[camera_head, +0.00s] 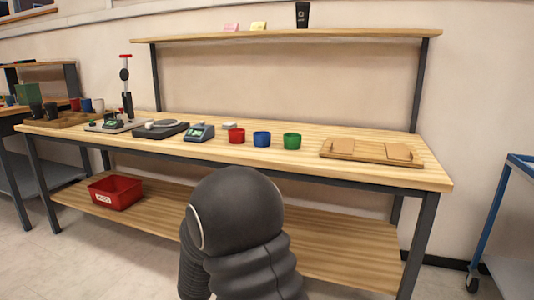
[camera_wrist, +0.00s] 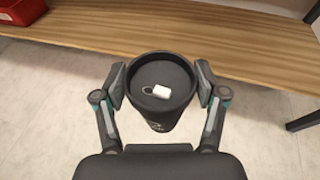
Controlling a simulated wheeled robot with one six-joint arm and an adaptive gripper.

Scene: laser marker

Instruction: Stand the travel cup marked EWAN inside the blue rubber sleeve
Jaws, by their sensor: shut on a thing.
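In the wrist view my gripper (camera_wrist: 160,88) is shut on a dark travel cup (camera_wrist: 160,117), with one finger on each side near its rim. The cup has a dark lid with a small white piece on top. A pale mark shows on its side, too small and steep to read. The cup is held in the air in front of the lower shelf. In the head view my dark arm hides the gripper and cup. The blue sleeve (camera_head: 262,139) stands on the bench between the red sleeve (camera_head: 236,135) and the green sleeve (camera_head: 292,141).
On the wooden bench (camera_head: 300,165) are a scale (camera_head: 199,133), a black plate device (camera_head: 160,129) and a wooden board (camera_head: 371,151). A red bin (camera_head: 116,192) is on the lower shelf. Another dark cup (camera_head: 302,14) stands on the top shelf. A blue cart (camera_head: 510,200) is at right.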

